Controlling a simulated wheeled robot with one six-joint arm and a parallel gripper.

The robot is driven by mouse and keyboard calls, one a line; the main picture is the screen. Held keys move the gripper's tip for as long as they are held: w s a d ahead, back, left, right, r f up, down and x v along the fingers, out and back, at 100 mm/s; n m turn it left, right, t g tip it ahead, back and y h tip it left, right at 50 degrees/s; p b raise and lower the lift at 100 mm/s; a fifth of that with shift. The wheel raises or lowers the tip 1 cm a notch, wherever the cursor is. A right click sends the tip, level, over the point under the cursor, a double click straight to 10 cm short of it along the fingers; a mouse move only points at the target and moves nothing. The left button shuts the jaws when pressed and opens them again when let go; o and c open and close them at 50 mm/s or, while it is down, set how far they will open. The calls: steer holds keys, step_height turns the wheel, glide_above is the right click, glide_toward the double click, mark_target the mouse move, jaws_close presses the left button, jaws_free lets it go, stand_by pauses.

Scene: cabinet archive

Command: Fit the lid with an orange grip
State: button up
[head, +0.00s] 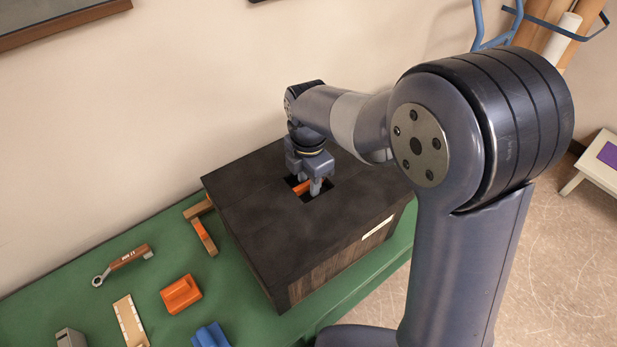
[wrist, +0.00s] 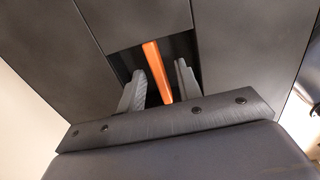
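A dark wooden box (head: 260,220) stands on the green bench and has a dark square opening in its top. An orange grip (head: 301,187) shows in this opening. In the wrist view the orange grip (wrist: 157,70) is a narrow bar running lengthwise between my two fingers. My gripper (head: 315,187) points down at the opening. In the wrist view my gripper (wrist: 160,82) is open, with a dark gap on each side of the bar. The lid's plate under the grip is too dark to make out, and how it sits in the opening cannot be told.
On the green bench (head: 235,315) left of the box lie a wrench (head: 124,262), an orange block (head: 181,294), a blue block (head: 210,335), a pale wooden strip (head: 130,321), a grey block (head: 70,338) and a wood-and-orange piece (head: 203,233). The wall is close behind.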

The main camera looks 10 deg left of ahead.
steer(key=shift+o, duration=0.2)
steer(key=shift+r, duration=0.1)
steer(key=shift+r+p, duration=2.05)
steer(key=shift+r, duration=0.45)
step_height(320, 180, up, 11)
steer(key=b, duration=0.1)
steer(key=shift+f, duration=0.15)
step_height(320, 180, down, 12)
steer(key=shift+f, duration=0.1)
steer(key=shift+f+b, duration=0.55)
